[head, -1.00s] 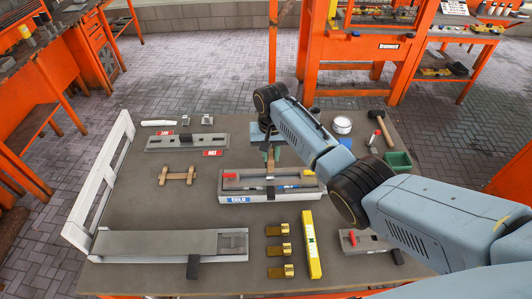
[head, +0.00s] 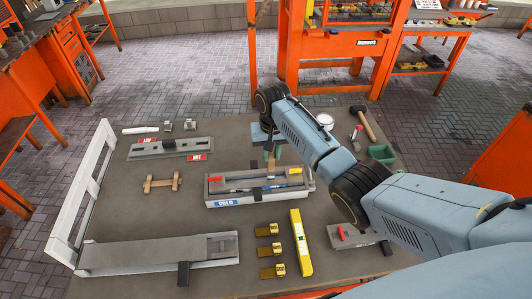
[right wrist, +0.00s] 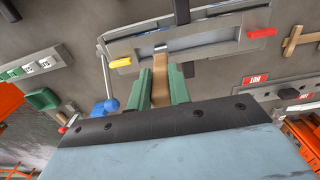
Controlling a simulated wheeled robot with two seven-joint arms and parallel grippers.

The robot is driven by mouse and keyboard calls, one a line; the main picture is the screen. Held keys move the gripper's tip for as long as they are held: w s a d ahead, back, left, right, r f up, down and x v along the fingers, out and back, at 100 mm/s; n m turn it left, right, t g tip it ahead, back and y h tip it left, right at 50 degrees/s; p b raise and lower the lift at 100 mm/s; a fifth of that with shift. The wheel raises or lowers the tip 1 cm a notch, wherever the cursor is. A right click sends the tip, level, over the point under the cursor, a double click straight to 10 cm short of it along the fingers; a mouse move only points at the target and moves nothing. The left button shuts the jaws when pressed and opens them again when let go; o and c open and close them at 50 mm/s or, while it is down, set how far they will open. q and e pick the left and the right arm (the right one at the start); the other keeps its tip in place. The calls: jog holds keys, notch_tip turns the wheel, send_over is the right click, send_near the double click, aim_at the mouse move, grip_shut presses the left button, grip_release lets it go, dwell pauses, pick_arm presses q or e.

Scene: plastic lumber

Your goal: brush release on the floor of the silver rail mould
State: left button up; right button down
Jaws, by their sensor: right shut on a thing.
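The silver rail mould (head: 214,190) lies across the middle of the bench, with a red tab at its left end and a yellow one at its right. A blue "COLD" label is on its front. It also shows in the right wrist view (right wrist: 205,50). My right gripper (head: 269,152) is above its far side, fingers pointing down. In the right wrist view its green fingers (right wrist: 161,88) are shut on a brush with a tan handle (right wrist: 161,75). The brush tip reaches the mould; whether it touches the floor I cannot tell. My left gripper is not in view.
A grey mould with "HOT" labels (head: 170,149) lies at back left. A long grey mould (head: 150,255) lies at front left. Brass clamps (head: 270,249) and a yellow level (head: 300,243) lie in front.

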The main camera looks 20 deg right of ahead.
jog(key=shift+s+d, duration=0.25)
jog(key=shift+d, duration=0.65)
jog(key=shift+s+d, duration=0.2)
jog(key=shift+d, duration=0.65)
jog(key=shift+r, duration=0.1)
jog(key=shift+r, duration=0.55)
notch_tip(320, 180, up, 7)
jog(key=c, duration=2)
grip_release()
grip_shut()
jog(key=shift+w, duration=0.1)
